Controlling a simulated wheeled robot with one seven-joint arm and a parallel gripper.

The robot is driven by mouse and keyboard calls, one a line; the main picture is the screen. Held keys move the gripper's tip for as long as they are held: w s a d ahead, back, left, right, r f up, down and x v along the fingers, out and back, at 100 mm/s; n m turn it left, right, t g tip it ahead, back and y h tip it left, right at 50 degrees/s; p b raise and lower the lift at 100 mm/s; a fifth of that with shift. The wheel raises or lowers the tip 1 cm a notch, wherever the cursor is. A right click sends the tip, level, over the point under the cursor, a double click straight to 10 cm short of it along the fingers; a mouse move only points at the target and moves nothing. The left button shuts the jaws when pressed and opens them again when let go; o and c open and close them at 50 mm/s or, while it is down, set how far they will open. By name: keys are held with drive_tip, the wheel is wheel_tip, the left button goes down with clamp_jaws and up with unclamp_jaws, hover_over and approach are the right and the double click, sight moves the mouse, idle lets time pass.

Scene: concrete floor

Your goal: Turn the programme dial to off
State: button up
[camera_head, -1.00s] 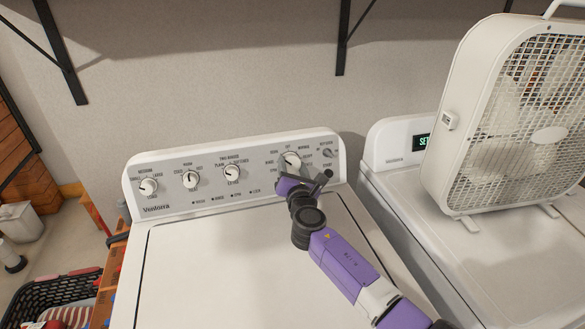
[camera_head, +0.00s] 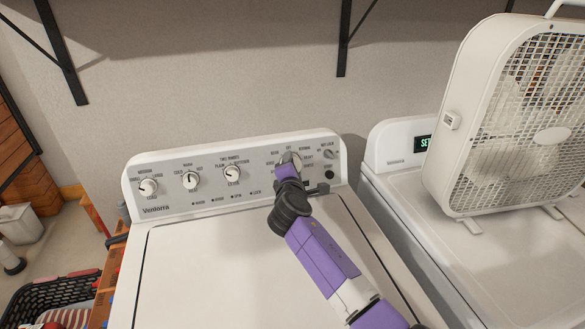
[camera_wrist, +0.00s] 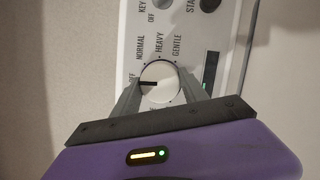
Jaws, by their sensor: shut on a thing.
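The programme dial (camera_head: 290,158) is the large white knob at the right of the washer's control panel, mostly covered by my gripper in the head view. In the wrist view the round white dial (camera_wrist: 161,82) sits between my two grey fingers, one on each side. NORMAL, HEAVY and GENTLE are printed around the dial's far side. My gripper (camera_wrist: 159,90) is shut on the dial; it also shows in the head view (camera_head: 288,169).
Three smaller knobs (camera_head: 190,180) lie to the left on the panel (camera_head: 210,203). A small key lock knob (camera_head: 329,154) and a dark start button (camera_head: 329,174) are close on the right. A white box fan (camera_head: 510,110) stands on the neighbouring machine (camera_head: 400,190).

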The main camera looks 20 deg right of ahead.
drive_tip(key=shift+f+m+g, duration=0.1)
drive_tip(key=shift+m+g, duration=0.2)
drive_tip(key=shift+m, duration=0.1)
drive_tip(key=o, duration=1.4)
drive_tip(key=shift+s, duration=0.1)
drive_tip(key=shift+v, duration=3.85)
